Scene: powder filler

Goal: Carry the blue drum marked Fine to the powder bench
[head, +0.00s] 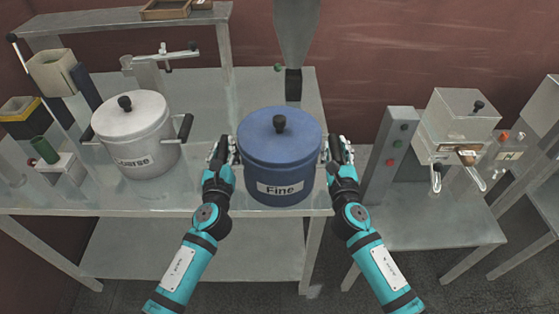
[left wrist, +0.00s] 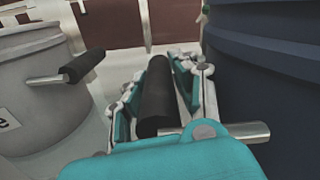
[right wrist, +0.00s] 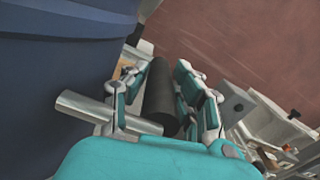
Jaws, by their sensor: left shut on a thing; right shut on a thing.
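The blue drum (head: 281,146) has a lid with a dark knob and a white label reading Fine. It is upright at the right end of the grey bench in the head view; I cannot tell whether its base touches the top. My left gripper (head: 224,150) is shut on the drum's left handle, a black grip (left wrist: 155,95) between its fingers in the left wrist view. My right gripper (head: 338,150) is shut on the right handle, whose black grip (right wrist: 160,98) shows in the right wrist view. The drum's sides also fill the edges of both wrist views.
A pale drum marked Coarse (head: 136,135) stands left of the blue drum, its handle near my left gripper. A metal chute (head: 295,40) hangs behind the blue drum. A lower table (head: 440,222) at the right holds a button post (head: 390,150) and a grey machine (head: 456,125).

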